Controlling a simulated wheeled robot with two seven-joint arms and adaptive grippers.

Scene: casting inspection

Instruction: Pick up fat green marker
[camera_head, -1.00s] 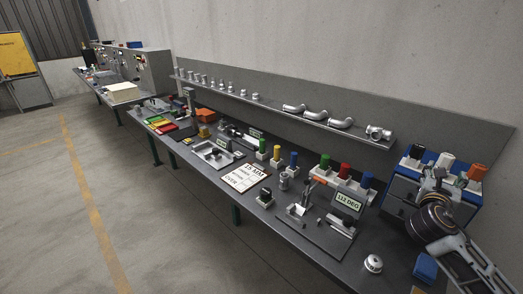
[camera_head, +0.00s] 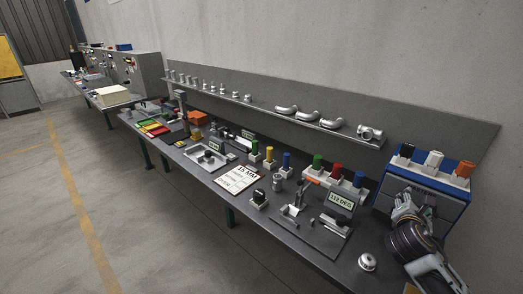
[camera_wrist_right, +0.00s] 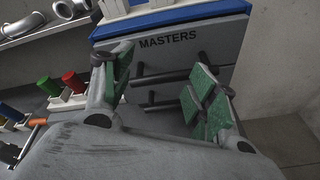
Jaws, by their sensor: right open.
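A fat green marker (camera_head: 317,162) stands upright in a pale holder beside a red one (camera_head: 336,170) and a blue one (camera_head: 358,180). A smaller green marker (camera_head: 254,147) stands further left on the bench. In the right wrist view, a green marker (camera_wrist_right: 46,85) shows at the left edge next to a red one. My right gripper (camera_head: 408,198) is open and empty, in front of the blue-topped cabinet, to the right of the fat green marker. In the wrist view its green-padded fingers (camera_wrist_right: 160,88) are apart before the drawer front. My left gripper is out of view.
The blue-topped cabinet (camera_head: 447,164), marked MASTERS in the wrist view, has dark drawer handles (camera_wrist_right: 165,75) and holds black, white and orange pieces on top. A fixture with a 112 DEG sign (camera_head: 341,201) stands in front of the markers. A shelf (camera_head: 300,120) of metal parts runs behind.

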